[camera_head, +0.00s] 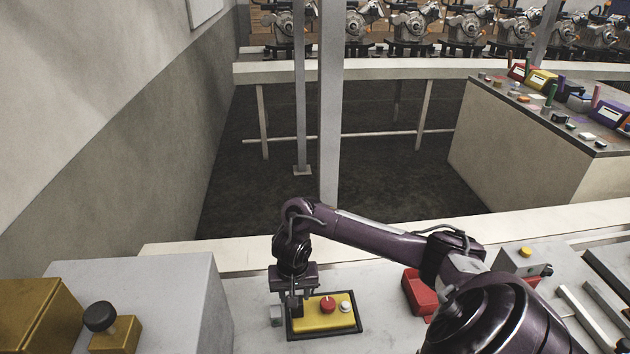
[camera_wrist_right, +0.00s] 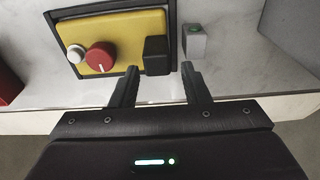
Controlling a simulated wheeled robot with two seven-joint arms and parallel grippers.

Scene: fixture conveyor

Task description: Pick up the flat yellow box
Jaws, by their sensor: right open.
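The flat yellow box (camera_head: 310,322) sits in a black frame on the grey worktop in the head view. It also shows in the right wrist view (camera_wrist_right: 125,27), with a red knob (camera_wrist_right: 100,57), a white button (camera_wrist_right: 76,53) and a black block (camera_wrist_right: 157,55) at one end. My right gripper (camera_head: 294,306) points down at the left end of the box. In the wrist view its open fingers (camera_wrist_right: 158,70) are spread on either side of the black block's near side; I cannot tell whether they touch it. My left gripper is not in view.
A small grey block with a green top (camera_wrist_right: 194,42) stands beside the frame, close to one finger. A red object (camera_head: 420,293) lies to the right.

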